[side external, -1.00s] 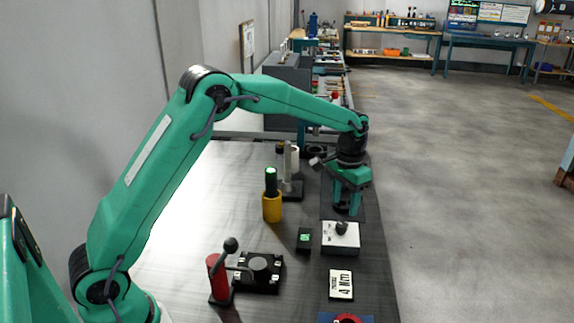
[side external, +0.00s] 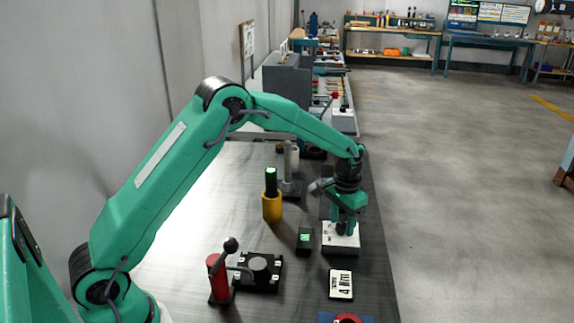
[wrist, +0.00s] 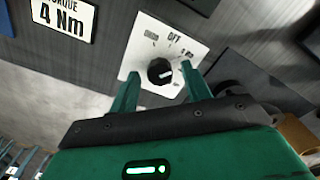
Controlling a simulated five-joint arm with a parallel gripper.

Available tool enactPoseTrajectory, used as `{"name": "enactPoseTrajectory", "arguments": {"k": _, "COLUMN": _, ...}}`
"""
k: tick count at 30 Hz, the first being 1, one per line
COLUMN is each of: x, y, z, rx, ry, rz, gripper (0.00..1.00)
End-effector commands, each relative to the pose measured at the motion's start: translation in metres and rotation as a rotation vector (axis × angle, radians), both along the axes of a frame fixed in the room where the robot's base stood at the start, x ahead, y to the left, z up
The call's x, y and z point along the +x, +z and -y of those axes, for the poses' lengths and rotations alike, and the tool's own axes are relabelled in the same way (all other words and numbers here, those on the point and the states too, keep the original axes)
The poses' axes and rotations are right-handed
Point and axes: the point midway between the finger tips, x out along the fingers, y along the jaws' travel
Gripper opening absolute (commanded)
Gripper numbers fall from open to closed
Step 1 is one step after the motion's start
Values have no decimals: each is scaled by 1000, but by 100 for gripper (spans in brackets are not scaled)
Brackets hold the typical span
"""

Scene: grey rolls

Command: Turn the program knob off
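The program knob (wrist: 159,71) is round and black and sits on a white panel box (wrist: 146,31). Its white pointer mark lies toward the right side in the wrist view. The panel has a label at the left, OFF at the upper middle and another label at the right; the outer two are too blurred to read surely. My gripper (wrist: 160,70) is open, with one finger on each side of the knob and visible gaps between. In the side external view my gripper (side external: 344,226) is low over the box (side external: 340,247) and partly covers the knob.
A 4 Nm torque card (side external: 341,284) lies nearer the camera. A yellow holder (side external: 272,207) and a red lever device (side external: 219,279) stand further left. The bench's right edge is close.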

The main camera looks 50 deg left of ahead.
Motion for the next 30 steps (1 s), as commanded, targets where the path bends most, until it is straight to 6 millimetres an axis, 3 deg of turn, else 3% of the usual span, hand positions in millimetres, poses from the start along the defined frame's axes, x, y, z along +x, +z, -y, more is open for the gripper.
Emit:
{"name": "enactPoseTrajectory", "arguments": {"k": 1, "x": 0, "y": 0, "z": 0, "rx": 0, "ry": 0, "rz": 0, "gripper": 38}}
{"name": "enactPoseTrajectory", "arguments": {"k": 6, "x": 0, "y": 0, "z": 0, "rx": 0, "ry": 0, "rz": 0, "gripper": 5}}
{"name": "enactPoseTrajectory", "arguments": {"k": 20, "x": 0, "y": 0, "z": 0, "rx": 0, "ry": 73, "rz": 0, "gripper": 5}}
{"name": "enactPoseTrajectory", "arguments": {"k": 30, "x": 0, "y": 1, "z": 0, "rx": 0, "ry": 298, "rz": 0, "gripper": 5}}
